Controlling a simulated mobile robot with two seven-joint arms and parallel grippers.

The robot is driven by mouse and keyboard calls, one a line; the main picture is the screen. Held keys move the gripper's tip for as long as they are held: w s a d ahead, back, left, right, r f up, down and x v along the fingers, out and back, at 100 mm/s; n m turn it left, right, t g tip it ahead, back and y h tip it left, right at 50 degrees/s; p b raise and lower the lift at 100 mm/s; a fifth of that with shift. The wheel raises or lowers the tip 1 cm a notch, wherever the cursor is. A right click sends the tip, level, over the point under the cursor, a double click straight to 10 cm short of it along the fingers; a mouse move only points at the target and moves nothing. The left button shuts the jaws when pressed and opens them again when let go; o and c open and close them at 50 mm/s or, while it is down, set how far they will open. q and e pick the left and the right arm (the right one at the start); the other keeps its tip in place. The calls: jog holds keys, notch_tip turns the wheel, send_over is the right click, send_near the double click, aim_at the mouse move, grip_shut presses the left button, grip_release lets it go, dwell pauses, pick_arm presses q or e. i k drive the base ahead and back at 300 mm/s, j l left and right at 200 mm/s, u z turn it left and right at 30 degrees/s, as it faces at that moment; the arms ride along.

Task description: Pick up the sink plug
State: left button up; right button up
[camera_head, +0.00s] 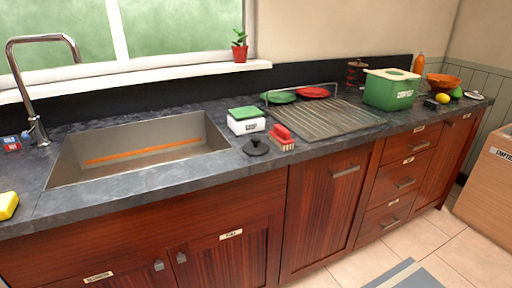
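A black round piece with a small knob on top, which looks like the sink plug (255,147), lies on the dark grey countertop (200,175). It is just right of the sink (215,137), near the counter's front edge. A red item in a small holder (282,138) stands close on its right, and a white box with a green lid (246,120) stands behind it. Neither of my grippers is in view.
The metal tap (30,90) rises at the sink's back left. A ribbed drainboard (320,117) and green bin (391,91) stand farther right. A yellow sponge (7,205) lies far left. The counter in front of the sink is clear.

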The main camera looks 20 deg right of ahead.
aim_at(254, 148)
jog(key=i+l+u, duration=0.15)
jog(key=l+u, duration=0.25)
jog(key=l, duration=0.55)
jog(key=l+u, duration=0.45)
jog(key=l, duration=0.55)
